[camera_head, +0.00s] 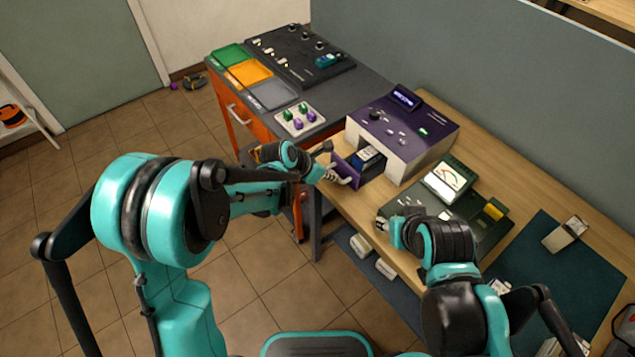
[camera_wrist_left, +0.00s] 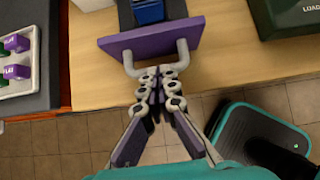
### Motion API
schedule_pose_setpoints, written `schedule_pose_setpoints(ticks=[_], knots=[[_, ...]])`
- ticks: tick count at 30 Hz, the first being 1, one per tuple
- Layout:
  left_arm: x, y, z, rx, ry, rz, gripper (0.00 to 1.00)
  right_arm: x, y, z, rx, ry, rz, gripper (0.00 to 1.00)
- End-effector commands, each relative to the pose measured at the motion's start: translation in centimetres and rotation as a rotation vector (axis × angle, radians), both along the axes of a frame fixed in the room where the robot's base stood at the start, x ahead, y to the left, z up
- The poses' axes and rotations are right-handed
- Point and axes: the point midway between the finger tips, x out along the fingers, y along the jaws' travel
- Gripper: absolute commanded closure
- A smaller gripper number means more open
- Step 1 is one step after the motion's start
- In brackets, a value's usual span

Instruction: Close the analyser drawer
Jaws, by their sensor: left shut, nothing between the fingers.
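The purple-and-white analyser (camera_head: 405,130) stands on the wooden bench. Its drawer (camera_head: 346,172) is pulled out toward me, with a dark blue battery (camera_head: 368,158) in it. In the left wrist view, the purple drawer front (camera_wrist_left: 122,42) has a light grey bar handle (camera_wrist_left: 183,58), and the blue battery (camera_wrist_left: 149,10) shows behind it. My left gripper (camera_wrist_left: 158,82) is shut and empty, its fingertips close in front of the handle; I cannot tell whether they touch it. My right gripper (camera_head: 383,223) is beside the green tester, and its fingers are too small to read.
A dark green tester (camera_head: 448,180) with a dial lies right of the analyser. A white tray (camera_head: 300,120) with green and purple cells sits on the grey cabinet top at left. A dark teal mat (camera_head: 590,265) covers the bench's right part.

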Motion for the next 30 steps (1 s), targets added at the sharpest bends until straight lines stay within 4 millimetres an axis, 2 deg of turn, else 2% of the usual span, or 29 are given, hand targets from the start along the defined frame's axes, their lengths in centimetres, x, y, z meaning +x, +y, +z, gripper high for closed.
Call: schedule_pose_setpoints(ticks=[3, 12, 19, 30], knots=[[1.6, -2.4, -0.1, 0.001, 0.001, -0.004, 1.0, 0.0, 0.0, -0.3, 0.0, 0.0, 0.0, 0.6], [4.9, -6.9, -0.1, 0.0, 0.001, -0.002, 1.0, 0.0, 0.0, -0.5, 0.0, 0.0, 0.0, 0.6], [6.2, -8.5, 0.0, 0.001, 0.0, -0.001, 1.0, 0.0, 0.0, -0.5, 0.0, 0.0, 0.0, 0.6], [6.4, -8.8, 0.0, 0.001, 0.001, 0.0, 1.0, 0.0, 0.0, -0.5, 0.0, 0.0, 0.0, 0.6]])
